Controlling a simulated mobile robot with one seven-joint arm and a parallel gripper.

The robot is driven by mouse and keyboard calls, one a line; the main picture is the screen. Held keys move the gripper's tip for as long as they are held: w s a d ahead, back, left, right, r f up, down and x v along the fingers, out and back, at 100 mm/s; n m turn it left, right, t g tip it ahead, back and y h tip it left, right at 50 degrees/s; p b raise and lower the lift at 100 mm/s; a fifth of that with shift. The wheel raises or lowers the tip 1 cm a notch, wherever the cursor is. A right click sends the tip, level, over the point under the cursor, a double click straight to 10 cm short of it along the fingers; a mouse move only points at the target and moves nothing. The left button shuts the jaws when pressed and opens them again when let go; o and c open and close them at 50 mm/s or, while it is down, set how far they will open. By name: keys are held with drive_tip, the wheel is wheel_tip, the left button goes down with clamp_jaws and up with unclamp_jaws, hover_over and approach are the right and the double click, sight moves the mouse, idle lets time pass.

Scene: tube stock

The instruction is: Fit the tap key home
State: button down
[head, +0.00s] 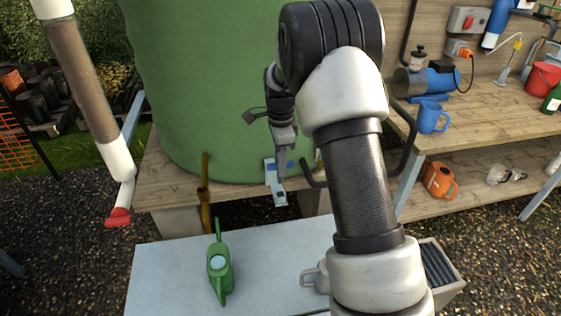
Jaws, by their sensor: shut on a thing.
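My gripper (281,176) points down in front of the foot of the large green water butt (215,85). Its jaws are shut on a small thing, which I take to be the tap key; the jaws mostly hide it. A pale plate with blue patches (270,176) shows right behind and beside the fingertips, low against the butt. A small dark part sits at the plate's lower end. I cannot tell whether the key touches the plate or is seated in anything.
A brown upright pipe (204,180) stands left of the gripper. A downpipe with a red end (118,216) hangs at left. The right-hand workbench (480,108) holds a blue mug (432,118) and pump (428,80).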

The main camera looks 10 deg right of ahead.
drive_tip(key=shift+f+b, duration=1.75)
drive_tip(key=shift+f, duration=0.7)
drive_tip(key=shift+p, duration=0.5)
drive_tip(key=shift+f+b, duration=0.75)
drive_tip(key=shift+f, duration=1.1)
idle(1.4)
idle(0.9)
drive_tip(key=c, duration=1.6)
unclamp_jaws()
drive_tip(key=shift+r, duration=0.15)
